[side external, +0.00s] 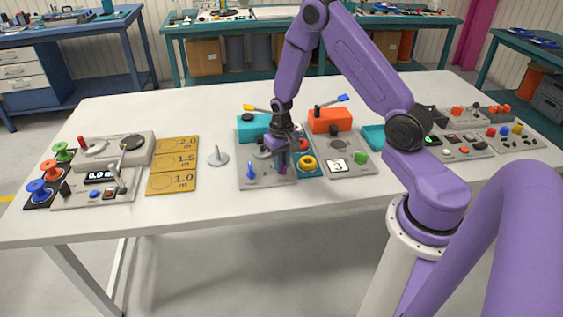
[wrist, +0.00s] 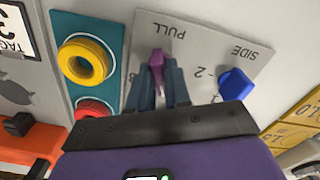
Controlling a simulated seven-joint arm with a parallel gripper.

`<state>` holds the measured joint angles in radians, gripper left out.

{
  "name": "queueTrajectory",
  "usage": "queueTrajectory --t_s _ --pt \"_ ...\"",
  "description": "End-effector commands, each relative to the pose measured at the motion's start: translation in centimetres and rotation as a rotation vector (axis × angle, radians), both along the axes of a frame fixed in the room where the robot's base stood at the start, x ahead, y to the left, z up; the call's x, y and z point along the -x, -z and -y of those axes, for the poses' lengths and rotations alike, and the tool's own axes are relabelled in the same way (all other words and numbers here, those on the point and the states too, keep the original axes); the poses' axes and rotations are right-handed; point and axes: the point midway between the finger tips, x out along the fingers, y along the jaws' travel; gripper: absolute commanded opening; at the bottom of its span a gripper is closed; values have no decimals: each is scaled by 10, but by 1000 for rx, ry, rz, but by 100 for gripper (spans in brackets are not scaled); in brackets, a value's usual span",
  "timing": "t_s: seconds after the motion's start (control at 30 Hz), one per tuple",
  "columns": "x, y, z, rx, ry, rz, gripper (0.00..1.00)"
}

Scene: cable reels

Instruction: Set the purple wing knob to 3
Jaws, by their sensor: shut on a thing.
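The purple wing knob (wrist: 157,66) is between my gripper's fingers on a grey panel (wrist: 205,38) in the wrist view. My gripper (wrist: 158,88) is shut on it, with one finger on each side. Upside-down markings show on the panel: "PULL", "SIDE" and a "2" to the right of the knob. A digit just left of the knob is partly hidden by a finger. I cannot tell which mark the knob points to. In the side external view my gripper (side external: 284,160) reaches down to the right part of the panel (side external: 262,183) and hides the knob.
A blue knob (wrist: 235,84) stands close by on the same panel. A teal plate with a yellow ring (wrist: 85,62) and a red ring (wrist: 93,107) adjoins it. Orange (side external: 330,120) and teal (side external: 254,127) boxes with levers stand behind. The table's front strip is clear.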

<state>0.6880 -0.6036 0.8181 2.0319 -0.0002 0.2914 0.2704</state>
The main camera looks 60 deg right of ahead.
Motion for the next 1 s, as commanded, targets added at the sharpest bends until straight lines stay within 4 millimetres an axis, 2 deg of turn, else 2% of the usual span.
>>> queueTrajectory --t_s 0.5,1.0 --pt "0 0 -1 1 627 -1 0" --pt "0 0 -1 0 753 -1 0"
